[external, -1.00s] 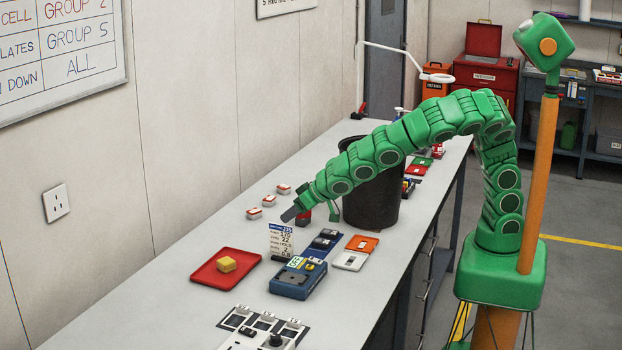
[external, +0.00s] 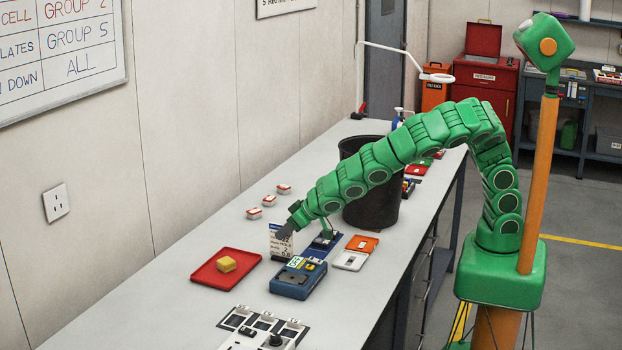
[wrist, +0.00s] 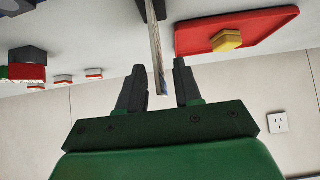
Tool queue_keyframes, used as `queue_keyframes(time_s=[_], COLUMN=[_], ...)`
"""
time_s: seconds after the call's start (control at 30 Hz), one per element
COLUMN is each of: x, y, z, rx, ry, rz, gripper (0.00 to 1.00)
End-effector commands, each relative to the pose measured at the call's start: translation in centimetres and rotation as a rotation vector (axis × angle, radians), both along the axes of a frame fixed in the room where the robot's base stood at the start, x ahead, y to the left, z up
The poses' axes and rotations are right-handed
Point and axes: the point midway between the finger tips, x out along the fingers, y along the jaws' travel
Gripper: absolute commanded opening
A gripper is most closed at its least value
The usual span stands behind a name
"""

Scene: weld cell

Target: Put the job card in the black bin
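The job card (external: 279,246), white with a blue top band and printed lines, stands upright in a dark holder on the bench. In the wrist view the card (wrist: 157,55) shows nearly edge-on, rising from its dark base. My gripper (external: 284,231) is at the card's upper right edge in the external view. In the wrist view my gripper (wrist: 160,75) is open, with the card's edge between its two dark fingers and a gap on each side. The black bin (external: 372,208) stands farther back on the bench, partly hidden behind my arm.
A red tray (external: 207,276) with a yellow block (external: 226,264) lies left of the card. A blue device (external: 292,285) is just in front. Orange (external: 362,243) and white (external: 350,260) plates lie to the right. Small red-and-white blocks (external: 269,201) lie near the wall.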

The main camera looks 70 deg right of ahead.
Motion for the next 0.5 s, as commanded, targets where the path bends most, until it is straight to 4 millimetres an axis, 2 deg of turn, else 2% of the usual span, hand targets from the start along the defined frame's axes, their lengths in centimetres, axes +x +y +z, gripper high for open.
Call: queue_keyframes(time_s=[0.2,0.5], x=[1.7,1.9], y=[0.2,0.1], z=[-1.5,-1.8], rx=[0.001,0.001], ry=[-0.002,-0.002], rz=[0.001,0.001], gripper=[0.34,0.33])
